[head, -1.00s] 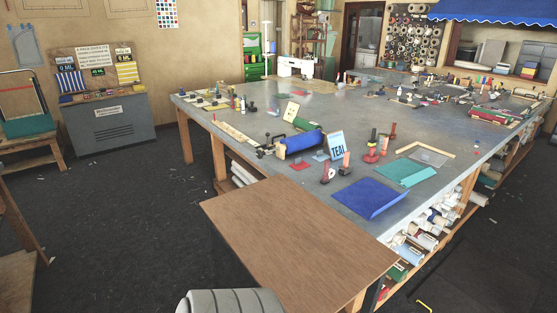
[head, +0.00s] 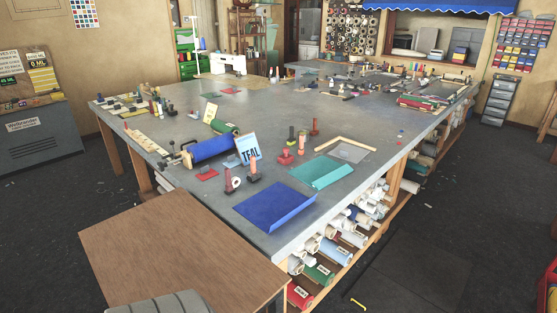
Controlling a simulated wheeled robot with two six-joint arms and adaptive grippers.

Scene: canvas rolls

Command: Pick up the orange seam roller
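On the big grey worktable (head: 190,200), an upright orange-handled tool (head: 253,170) with a dark base stands just in front of the "TEAL" card (head: 249,149). Beside it on the left is a red-handled tool (head: 229,178) with a small white wheel. Another orange-handled tool (head: 302,143) stands farther back, near red pieces. All are small, and I cannot tell for sure which is the orange seam roller. Neither of my grippers is in view.
A blue roll (head: 210,147) lies left of the card. A blue sheet (head: 272,208) and a teal sheet (head: 322,172) lie to the right. A bare brown table (head: 180,245) adjoins the near left side. Rolls fill the shelf (head: 330,250) under the worktable. Dark floor is open at right.

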